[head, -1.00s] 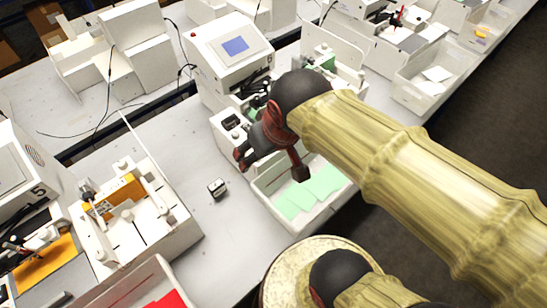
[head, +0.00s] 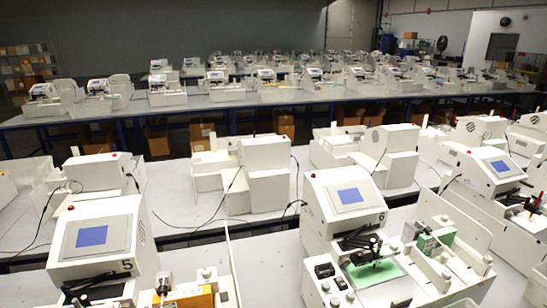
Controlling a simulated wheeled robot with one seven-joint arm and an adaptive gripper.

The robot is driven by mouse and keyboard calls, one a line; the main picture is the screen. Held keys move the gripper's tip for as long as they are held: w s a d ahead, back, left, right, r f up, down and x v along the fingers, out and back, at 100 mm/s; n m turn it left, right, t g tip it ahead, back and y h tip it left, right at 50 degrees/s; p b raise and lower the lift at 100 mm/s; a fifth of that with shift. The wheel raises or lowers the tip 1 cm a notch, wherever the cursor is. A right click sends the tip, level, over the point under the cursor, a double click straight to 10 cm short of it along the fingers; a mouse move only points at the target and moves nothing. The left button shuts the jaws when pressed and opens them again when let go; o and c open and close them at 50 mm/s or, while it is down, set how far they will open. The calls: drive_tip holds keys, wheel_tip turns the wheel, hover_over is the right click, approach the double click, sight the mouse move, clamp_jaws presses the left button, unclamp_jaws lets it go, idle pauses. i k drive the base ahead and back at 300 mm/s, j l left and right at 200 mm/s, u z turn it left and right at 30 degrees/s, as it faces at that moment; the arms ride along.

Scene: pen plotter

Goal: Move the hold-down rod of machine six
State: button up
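Machine six (head: 322,215) is a white plotter right of centre in the head view, with a blue screen (head: 350,197) and a "6" on its sloped top. Dark carriage parts (head: 362,242) stand over a green sheet (head: 385,272) on its bed. A white holder with a green block (head: 434,241) stands at its right. I cannot surely pick out the hold-down rod among the small dark parts. My gripper and arm are not in this view.
Machine five (head: 98,240), with an orange block (head: 190,299) by it, stands at the left. Another white plotter (head: 480,178) is at the right. Bare table (head: 265,262) lies between machines five and six. Rows of machines fill the tables behind.

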sight(446, 247)
drive_tip(key=k+l+z, duration=0.1)
drive_tip(key=z, duration=1)
drive_tip(key=i+z, duration=0.15)
drive_tip(key=z, duration=0.25)
